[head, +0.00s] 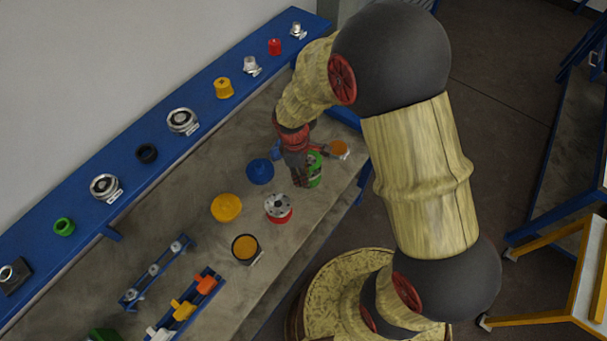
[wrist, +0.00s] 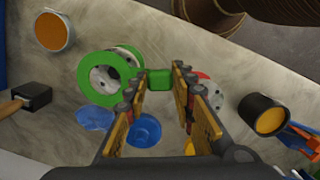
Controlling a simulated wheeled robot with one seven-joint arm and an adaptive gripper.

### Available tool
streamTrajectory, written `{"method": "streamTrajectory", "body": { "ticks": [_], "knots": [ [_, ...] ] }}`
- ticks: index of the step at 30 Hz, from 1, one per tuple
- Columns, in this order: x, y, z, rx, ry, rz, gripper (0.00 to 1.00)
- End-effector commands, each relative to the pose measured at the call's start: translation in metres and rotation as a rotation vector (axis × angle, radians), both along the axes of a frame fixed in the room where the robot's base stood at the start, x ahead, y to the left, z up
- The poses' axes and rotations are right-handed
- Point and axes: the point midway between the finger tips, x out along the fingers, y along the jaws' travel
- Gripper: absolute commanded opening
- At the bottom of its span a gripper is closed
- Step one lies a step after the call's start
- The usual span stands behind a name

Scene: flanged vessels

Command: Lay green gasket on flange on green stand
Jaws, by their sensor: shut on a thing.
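My gripper (wrist: 166,82) is shut on the green tab of the green gasket (wrist: 84,72). In the wrist view the gasket's ring reaches out to the left of the fingers. A pale grey flange (wrist: 104,80) with dark holes shows through the ring and past its upper right side, so the two look overlapped but not clearly centred. I cannot tell whether they touch. In the head view my gripper (head: 300,178) is beside the green stand (head: 316,171), partly hiding it. The gasket is not clearly separable from the stand there.
A flange on a red stand (head: 278,208) is close to the gripper. A blue bowl (head: 260,171), a yellow bowl (head: 226,208), a dark cup with orange contents (head: 245,247) and an orange-topped cup (head: 339,148) stand around. A blue shelf (head: 205,100) with several parts runs along the wall.

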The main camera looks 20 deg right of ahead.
Motion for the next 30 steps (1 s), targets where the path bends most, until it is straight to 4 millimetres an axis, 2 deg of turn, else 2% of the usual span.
{"method": "streamTrajectory", "body": {
  "ticks": [30],
  "knots": [
    [0.0,0.0,-0.025,0.0,0.0,0.0,0.07]
  ]
}}
